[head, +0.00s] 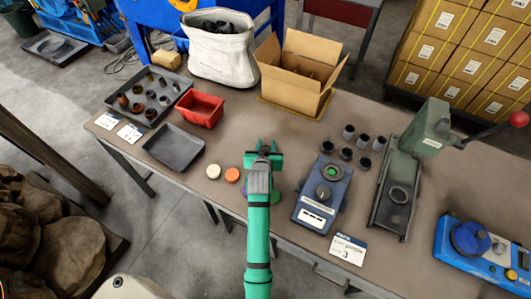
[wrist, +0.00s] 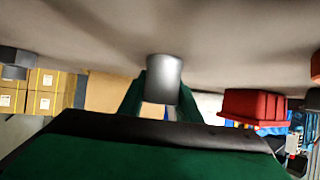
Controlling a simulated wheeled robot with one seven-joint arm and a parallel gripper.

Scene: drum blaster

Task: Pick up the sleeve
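A grey metal sleeve (wrist: 163,80) stands between the two green fingers of my gripper (wrist: 162,95) in the wrist view. The fingers lie against its sides with no clear gap, so my gripper looks shut on it. Whether the sleeve's end touches the table is hard to tell. In the head view my gripper (head: 266,149) is over the middle of the table, and the sleeve there is mostly hidden by the gripper. Several other grey sleeves (head: 348,132) stand in a group to the right.
A blue-grey device (head: 311,216) and a green press (head: 386,215) stand to the right. A red bin (head: 201,110), a dark empty tray (head: 174,148) and a parts tray (head: 136,105) are left. An open carton (head: 291,96) is behind. Coloured discs (head: 232,175) lie beside my gripper.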

